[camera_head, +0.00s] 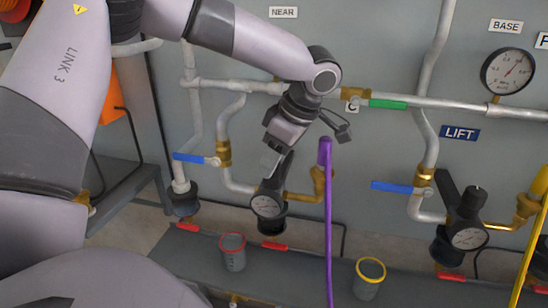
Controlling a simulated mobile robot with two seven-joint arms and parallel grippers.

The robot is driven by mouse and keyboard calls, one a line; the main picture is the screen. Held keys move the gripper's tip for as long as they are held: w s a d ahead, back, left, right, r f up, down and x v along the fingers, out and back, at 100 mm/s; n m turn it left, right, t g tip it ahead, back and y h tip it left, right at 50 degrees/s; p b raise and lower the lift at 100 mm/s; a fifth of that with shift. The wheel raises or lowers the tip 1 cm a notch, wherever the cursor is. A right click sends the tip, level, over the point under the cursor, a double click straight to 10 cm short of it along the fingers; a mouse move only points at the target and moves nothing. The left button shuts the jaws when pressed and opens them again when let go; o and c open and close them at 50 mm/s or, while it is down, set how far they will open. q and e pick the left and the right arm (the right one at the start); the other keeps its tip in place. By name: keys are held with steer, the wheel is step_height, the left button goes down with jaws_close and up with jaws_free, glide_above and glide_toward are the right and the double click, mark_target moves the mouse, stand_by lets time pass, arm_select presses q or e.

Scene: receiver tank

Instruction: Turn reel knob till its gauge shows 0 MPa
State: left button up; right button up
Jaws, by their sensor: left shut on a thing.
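A small regulator with a round white gauge (266,204) stands in the middle of the panel; its needle is too small to read. Its black knob (285,167) sits just above the gauge, partly covered by my gripper. My left gripper (273,160) reaches down from above and is shut on this knob. No label reading "reel" shows, so I cannot confirm which knob that is. A second black regulator with a gauge (468,237) stands at the right, near the blue LIFT label (460,133). My right gripper is not in view.
A purple hose (328,220) hangs close to the right of the regulator. Blue-handled valves (196,158) and a green handle (388,104) stick out from the pipes. A larger BASE gauge (508,72) is at upper right. Two cups (233,258) (368,284) stand on the low bench.

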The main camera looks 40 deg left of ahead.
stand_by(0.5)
arm_select(q)
steer(key=o, duration=1.1)
steer(key=shift+c, duration=0.2)
steer(key=shift+r, duration=0.1)
steer(key=v, duration=0.7)
steer(key=shift+p, duration=0.3)
